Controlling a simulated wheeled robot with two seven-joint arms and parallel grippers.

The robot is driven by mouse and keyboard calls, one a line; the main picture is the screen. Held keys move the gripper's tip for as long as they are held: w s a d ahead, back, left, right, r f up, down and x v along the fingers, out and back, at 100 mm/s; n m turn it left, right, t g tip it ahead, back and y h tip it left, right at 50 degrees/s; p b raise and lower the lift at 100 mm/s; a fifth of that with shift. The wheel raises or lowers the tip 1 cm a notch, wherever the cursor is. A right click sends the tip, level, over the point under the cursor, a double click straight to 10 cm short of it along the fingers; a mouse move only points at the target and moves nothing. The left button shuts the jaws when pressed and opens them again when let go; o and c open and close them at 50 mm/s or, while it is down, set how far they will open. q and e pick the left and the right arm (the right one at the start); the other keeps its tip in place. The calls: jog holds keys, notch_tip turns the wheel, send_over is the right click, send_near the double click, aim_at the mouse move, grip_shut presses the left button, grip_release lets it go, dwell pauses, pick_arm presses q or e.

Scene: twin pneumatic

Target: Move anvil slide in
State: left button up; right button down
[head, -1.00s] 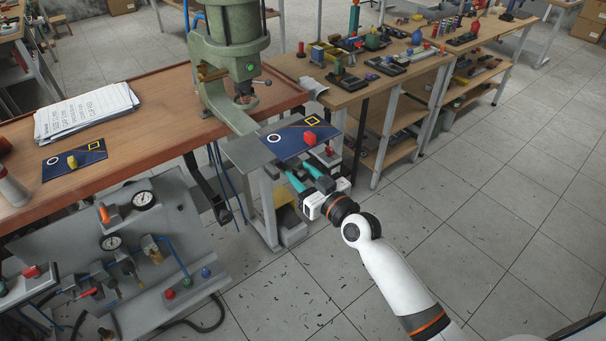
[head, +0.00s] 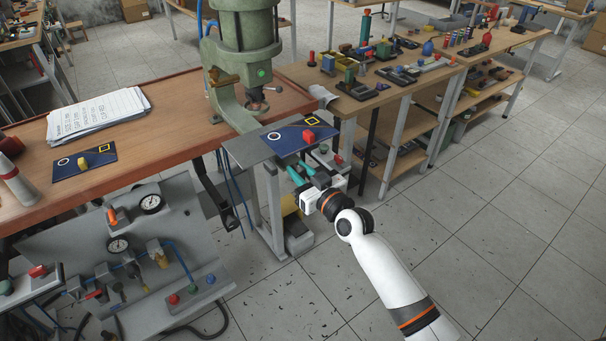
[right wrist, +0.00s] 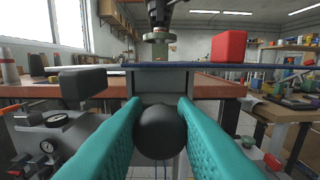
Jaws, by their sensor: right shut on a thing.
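The anvil slide shows as a grey plate (head: 243,152) sticking out from the bench below the green press (head: 243,60). A dark blue mat (head: 289,146) with a white ring and a yellow square lies on it, and a red block (head: 308,135) stands on the mat. My right gripper (head: 296,176) is at the near side of the slide, below the plate. In the right wrist view its teal fingers are shut on a black ball knob (right wrist: 161,132) in front of the slide's grey underside (right wrist: 160,84). My left gripper is not in view.
A blue mat (head: 101,163) with a yellow block and a stack of papers (head: 98,112) lie on the wooden bench (head: 172,110). A gauge panel (head: 185,235) stands below. A crowded side table (head: 330,82) is behind the slide. The floor at right is clear.

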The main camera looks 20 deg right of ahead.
jog(key=c, duration=1.2)
grip_release()
jog(key=b+v, duration=0.1)
jog(key=v, duration=1.1)
